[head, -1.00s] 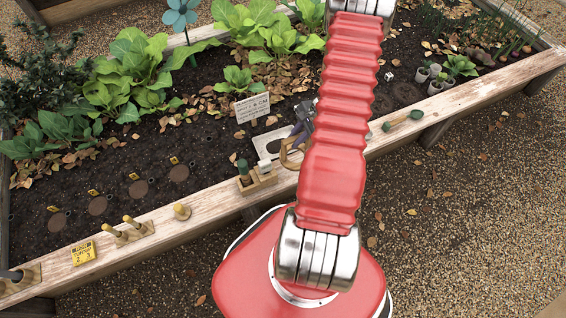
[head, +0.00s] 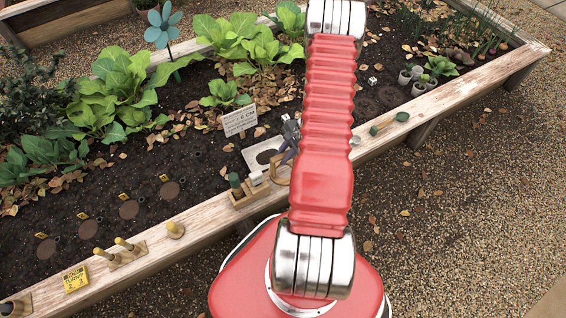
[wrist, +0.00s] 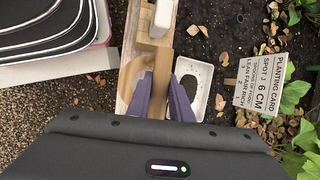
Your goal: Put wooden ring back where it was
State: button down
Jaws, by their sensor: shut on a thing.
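My gripper (head: 288,153) is over the front edge of the raised bed, mostly behind my red arm in the head view. Its purple fingers also show in the wrist view (wrist: 161,96), shut on the wooden ring (wrist: 161,72), which is seen edge-on there. In the head view the wooden ring (head: 273,178) stands upright by the bed's front rail, beside a white block. Whether it touches the rail cannot be told. A white tray (head: 253,165) with a dark oval opening lies on the soil right behind it, and also shows in the wrist view (wrist: 202,100).
A wooden holder (head: 242,200) with a green-topped peg and the white block (head: 256,178) stands close on the left. A planting card (head: 239,120) stands behind. A green-ended tool (head: 389,123) lies along the rail (head: 440,100) at right. Pegs and a yellow tag (head: 75,278) are at left.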

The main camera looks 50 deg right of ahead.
jog(key=shift+f, duration=0.15)
jog(key=shift+f, duration=2.05)
jog(key=c, duration=1.6)
grip_release()
jog(key=shift+f, duration=0.1)
jog(key=v, duration=1.2)
jog(key=shift+a, duration=0.1)
